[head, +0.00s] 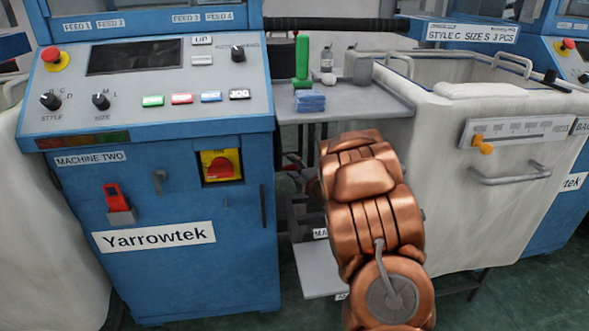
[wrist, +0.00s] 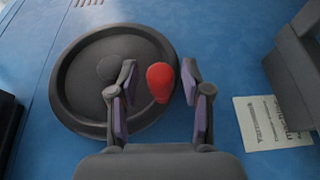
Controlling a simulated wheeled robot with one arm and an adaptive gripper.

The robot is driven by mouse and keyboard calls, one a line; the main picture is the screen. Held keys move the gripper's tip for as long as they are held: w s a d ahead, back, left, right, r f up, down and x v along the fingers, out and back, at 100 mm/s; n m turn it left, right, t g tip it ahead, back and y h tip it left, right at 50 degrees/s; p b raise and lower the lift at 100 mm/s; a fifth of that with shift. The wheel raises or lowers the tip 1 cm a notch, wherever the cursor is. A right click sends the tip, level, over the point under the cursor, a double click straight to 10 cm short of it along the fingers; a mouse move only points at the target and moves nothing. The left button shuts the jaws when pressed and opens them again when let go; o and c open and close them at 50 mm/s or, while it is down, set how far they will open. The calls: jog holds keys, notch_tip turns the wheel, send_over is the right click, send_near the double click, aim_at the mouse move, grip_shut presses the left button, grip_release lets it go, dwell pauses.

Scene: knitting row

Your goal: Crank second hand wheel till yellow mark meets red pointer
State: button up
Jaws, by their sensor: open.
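A dark round hand wheel (wrist: 78,95) sits on a blue panel in the wrist view. Its red crank knob (wrist: 160,84) is at the right of the wheel. My gripper (wrist: 160,72) is open, with one fingertip left of the knob and one right of it. The knob appears between the fingers, closer to the right one; I cannot tell whether they touch. In the head view my copper arm reaches toward the right side of the blue machine labelled MACHINE TWO (head: 91,158), and hides the wheel. I can make out no yellow mark or red pointer.
A grey shelf (head: 390,103) with a green spool (head: 302,60), blue cloth (head: 310,101) and bottles stands above my arm. A white fabric bin (head: 470,190) is close on the right. In the wrist view a dark block (wrist: 293,75) and a white label (wrist: 262,125) are at right.

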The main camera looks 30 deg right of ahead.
grip_shut()
dwell(0.3)
dwell(0.4)
